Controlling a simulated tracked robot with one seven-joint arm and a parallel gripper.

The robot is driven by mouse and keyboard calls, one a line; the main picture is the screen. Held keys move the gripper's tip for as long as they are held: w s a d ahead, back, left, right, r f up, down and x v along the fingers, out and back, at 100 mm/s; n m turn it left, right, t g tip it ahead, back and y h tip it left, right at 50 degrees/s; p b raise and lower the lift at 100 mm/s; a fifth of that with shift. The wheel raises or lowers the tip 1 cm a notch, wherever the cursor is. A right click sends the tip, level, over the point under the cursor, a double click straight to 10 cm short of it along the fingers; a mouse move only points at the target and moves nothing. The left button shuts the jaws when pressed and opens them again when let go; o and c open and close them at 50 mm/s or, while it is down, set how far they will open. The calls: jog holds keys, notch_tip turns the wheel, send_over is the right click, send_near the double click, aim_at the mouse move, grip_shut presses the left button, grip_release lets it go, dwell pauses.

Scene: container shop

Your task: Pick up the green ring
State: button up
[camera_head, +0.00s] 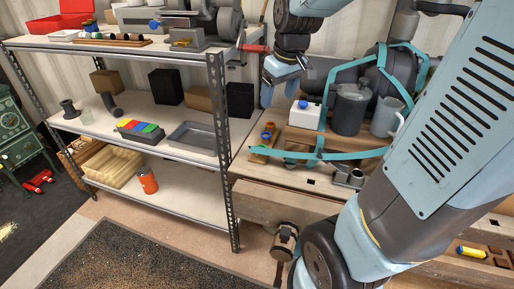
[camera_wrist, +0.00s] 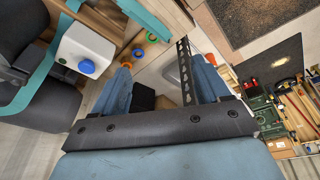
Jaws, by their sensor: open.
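The green ring (camera_wrist: 152,38) is small and lies near the edge of the wooden bench top in the wrist view. A blue ring (camera_wrist: 137,52) and an orange ring (camera_wrist: 125,65) sit in a row beside it. In the head view, the blue ring (camera_head: 266,135) shows on the bench's left end, but I cannot clearly make out the green one there. My gripper (camera_wrist: 162,72) is open and empty, its two fingers wide apart. The rings lie beyond its left finger in the wrist view. The gripper (camera_head: 279,98) also shows above the bench's left end in the head view.
A white box with a blue knob (camera_head: 306,114) stands close to the rings. A dark canister (camera_head: 349,112), a grey jug (camera_head: 386,118) and teal straps (camera_head: 345,155) crowd the bench. A metal shelf (camera_head: 217,140) stands at the left, its upright close to the bench.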

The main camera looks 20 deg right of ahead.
jog(key=w+f+n+g, duration=0.1)
jog(key=w+f+n, duration=0.1)
jog(key=w+f, duration=0.6)
jog(key=n+g, duration=0.2)
jog(key=n, duration=0.1)
send_over(261, 147)
notch_tip(261, 147, down, 11)
jog(key=shift+f, duration=3.65)
jog(key=shift+c, duration=0.3)
jog(key=c, duration=1)
